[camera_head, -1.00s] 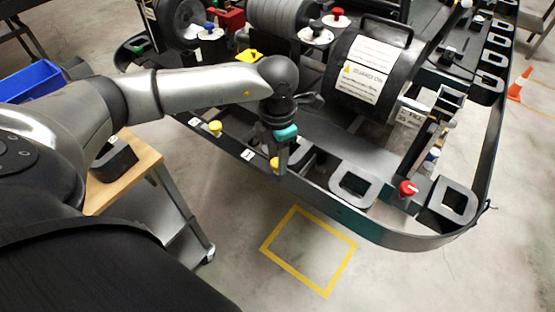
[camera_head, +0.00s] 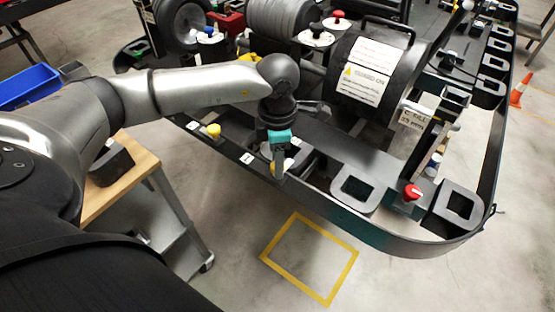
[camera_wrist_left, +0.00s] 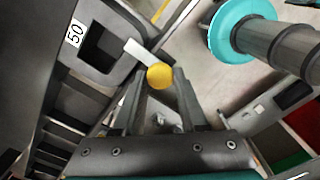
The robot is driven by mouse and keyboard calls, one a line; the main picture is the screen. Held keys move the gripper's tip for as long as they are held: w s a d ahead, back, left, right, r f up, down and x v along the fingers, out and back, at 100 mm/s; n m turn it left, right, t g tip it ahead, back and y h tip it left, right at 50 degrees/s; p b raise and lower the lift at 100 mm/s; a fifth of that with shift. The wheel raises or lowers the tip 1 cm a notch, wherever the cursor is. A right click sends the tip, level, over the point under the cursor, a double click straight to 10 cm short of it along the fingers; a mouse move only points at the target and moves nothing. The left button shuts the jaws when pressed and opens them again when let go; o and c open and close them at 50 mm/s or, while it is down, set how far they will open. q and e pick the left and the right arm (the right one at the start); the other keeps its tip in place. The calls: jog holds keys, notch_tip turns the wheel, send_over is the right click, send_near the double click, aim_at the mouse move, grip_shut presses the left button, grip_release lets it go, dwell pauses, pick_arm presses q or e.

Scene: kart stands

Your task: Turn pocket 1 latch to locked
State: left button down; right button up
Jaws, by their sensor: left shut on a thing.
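In the left wrist view a round yellow knob (camera_wrist_left: 160,76) with a pale bar pointing to the upper left sits between the tips of my left gripper (camera_wrist_left: 164,84). The gripper is shut on this latch knob. In the head view my left gripper (camera_head: 279,168) points down at the near edge of the kart (camera_head: 330,205), and its fingers mostly hide the knob. A pale bit (camera_head: 289,163) shows just right of the fingers. The right gripper is not in view.
Another yellow knob (camera_head: 213,129) stands on the rim to the left. A red knob (camera_head: 411,192) is between square openings at the right. A black drum (camera_head: 372,72) stands behind the gripper. A yellow floor square (camera_head: 310,258) lies in front.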

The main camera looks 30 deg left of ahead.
pick_arm(q)
jog(key=shift+c, duration=2.2)
grip_release()
notch_tip(320, 180, up, 15)
jog(key=p, duration=0.1)
jog(key=shift+r+p, duration=0.2)
jog(key=shift+p, duration=0.1)
